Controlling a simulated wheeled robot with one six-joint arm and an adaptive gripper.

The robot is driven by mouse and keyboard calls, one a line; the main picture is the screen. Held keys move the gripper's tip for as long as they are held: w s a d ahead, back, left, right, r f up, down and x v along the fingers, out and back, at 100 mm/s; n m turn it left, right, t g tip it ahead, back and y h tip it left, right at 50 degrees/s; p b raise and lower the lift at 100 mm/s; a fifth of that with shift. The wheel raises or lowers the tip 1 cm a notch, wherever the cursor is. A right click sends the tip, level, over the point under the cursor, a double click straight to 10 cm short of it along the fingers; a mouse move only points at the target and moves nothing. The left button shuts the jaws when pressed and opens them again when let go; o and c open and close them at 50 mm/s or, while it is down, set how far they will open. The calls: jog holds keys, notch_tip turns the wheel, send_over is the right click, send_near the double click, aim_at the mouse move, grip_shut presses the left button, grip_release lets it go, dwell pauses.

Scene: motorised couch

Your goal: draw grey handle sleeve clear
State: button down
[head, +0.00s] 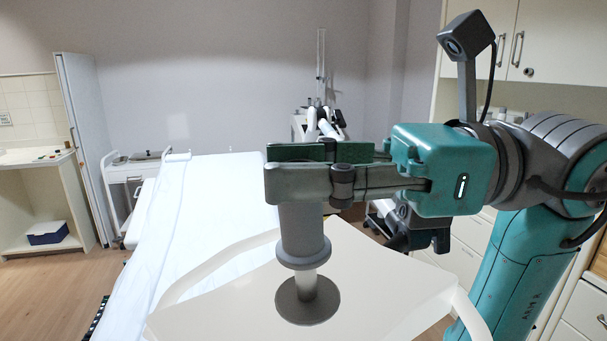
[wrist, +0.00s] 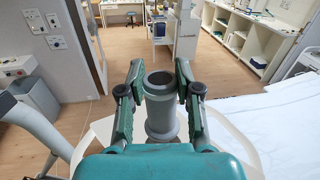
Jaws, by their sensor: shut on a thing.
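The grey handle sleeve (head: 302,228) is an upright tube with a wide lower flange. My gripper (head: 300,180) is shut on its upper part, with a finger on either side. Below the flange a short length of pale post (head: 306,284) shows, rising from a dark round base (head: 307,308). The flange stands apart from this base. The post's upper end is hidden, so how much of it is inside the sleeve cannot be seen. In the wrist view the sleeve (wrist: 160,112) stands between both fingers, its hollow open top dark inside.
The base sits on a white panel (head: 390,285) with a raised curved rail. A couch with a white sheet (head: 215,205) lies beyond it. Cabinets (head: 550,45) stand at the right and a small trolley (head: 130,180) at the left. The space above the panel's left side is clear.

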jog(key=shift+s+a+r, duration=0.1)
jog(key=shift+r, duration=1.55)
jog(key=shift+r, duration=3.5)
